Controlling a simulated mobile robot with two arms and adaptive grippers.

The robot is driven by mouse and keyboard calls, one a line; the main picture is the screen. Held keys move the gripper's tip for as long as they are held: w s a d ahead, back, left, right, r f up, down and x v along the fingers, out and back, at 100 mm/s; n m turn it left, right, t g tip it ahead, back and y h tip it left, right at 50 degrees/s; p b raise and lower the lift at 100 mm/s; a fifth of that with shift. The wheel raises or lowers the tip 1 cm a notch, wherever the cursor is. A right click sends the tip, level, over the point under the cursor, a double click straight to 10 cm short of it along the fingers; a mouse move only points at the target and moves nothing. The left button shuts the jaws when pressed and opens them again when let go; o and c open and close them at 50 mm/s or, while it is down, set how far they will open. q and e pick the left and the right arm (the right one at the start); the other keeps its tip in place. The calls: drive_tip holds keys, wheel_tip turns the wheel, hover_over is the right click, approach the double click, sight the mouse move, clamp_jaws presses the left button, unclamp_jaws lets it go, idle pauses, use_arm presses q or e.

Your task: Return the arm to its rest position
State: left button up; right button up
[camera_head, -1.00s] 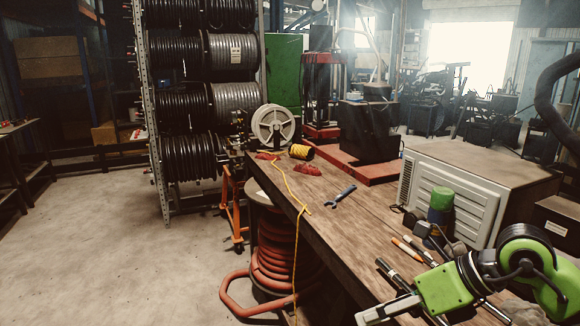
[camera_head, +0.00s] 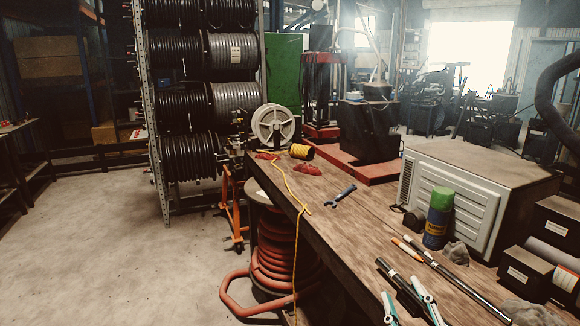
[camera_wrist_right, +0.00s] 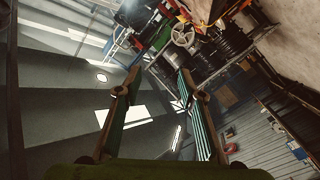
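My right gripper (camera_head: 407,303) shows only as two pale, teal-lined fingertips at the bottom edge of the head view, in front of the workbench (camera_head: 350,225). The rest of my right arm is out of that view. In the right wrist view the same gripper (camera_wrist_right: 157,88) has its two fingers spread well apart, with nothing between them. That view looks past the fingers toward the roof, a wall and the hose reels, tilted. My left gripper is in neither view.
A beige metal unit (camera_head: 455,200) and dark bins (camera_head: 525,275) stand at right. The floor (camera_head: 110,240) at left is clear.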

drive_tip(key=s+d+f+m+g+h, duration=0.25)
drive_tip(key=s+f+g, duration=0.25)
drive_tip(key=f, duration=0.7)
drive_tip(key=s+a+f+m+g+y, duration=0.15)
drive_tip(key=s+f+g, duration=0.35)
drive_tip(key=s+f, duration=0.5)
drive_tip(key=s+a+f+m+g+y, duration=0.1)
drive_tip(key=s+a+f+g, duration=0.35)
drive_tip(key=s, duration=0.75)
wheel_tip(320, 180, down, 29)
drive_tip(key=s+d+g, duration=0.2)
drive_tip(key=s+d+f, duration=0.3)
drive_tip(key=s+f, duration=1.1)
drive_tip(key=s, duration=0.2)
drive_tip(key=shift+s+f+g, duration=0.25)
drive_tip(key=shift+f+g, duration=0.05)
drive_tip(key=shift+g, duration=0.15)
